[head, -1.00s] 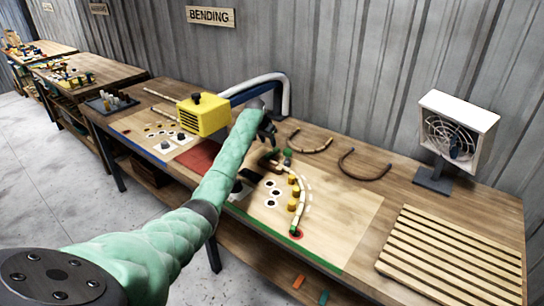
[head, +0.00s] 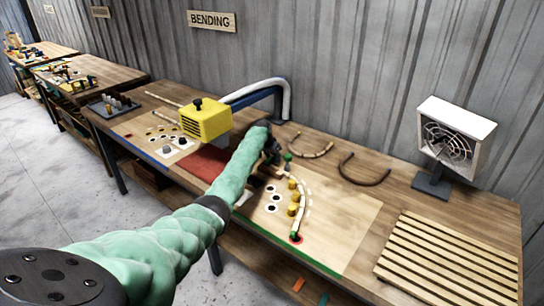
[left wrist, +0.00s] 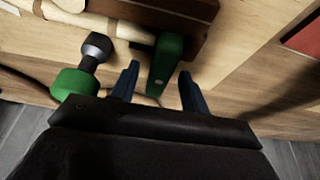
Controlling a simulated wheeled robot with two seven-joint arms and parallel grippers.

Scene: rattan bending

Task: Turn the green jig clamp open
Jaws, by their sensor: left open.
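My left gripper (head: 273,157) is low over the jig board (head: 335,225), at the upper end of the curved rattan (head: 303,205). In the left wrist view the dark fingers of the left gripper (left wrist: 159,74) are open, one on each side of a green clamp lever (left wrist: 164,62). The lever lies between them beside a brown block (left wrist: 190,14); I cannot tell whether a finger touches it. A green knob on a metal stem (left wrist: 76,80) stands to the left of the fingers, with pale rattan (left wrist: 100,22) behind. My arm partly hides the clamp in the head view. My right gripper is out of view.
Yellow pegs (head: 293,197) line the rattan's curve. Two bent pieces, one pale (head: 311,153) and one brown (head: 364,181), lie behind the board. A yellow box (head: 206,121) stands left, a fan (head: 447,146) and slatted rack (head: 450,262) right.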

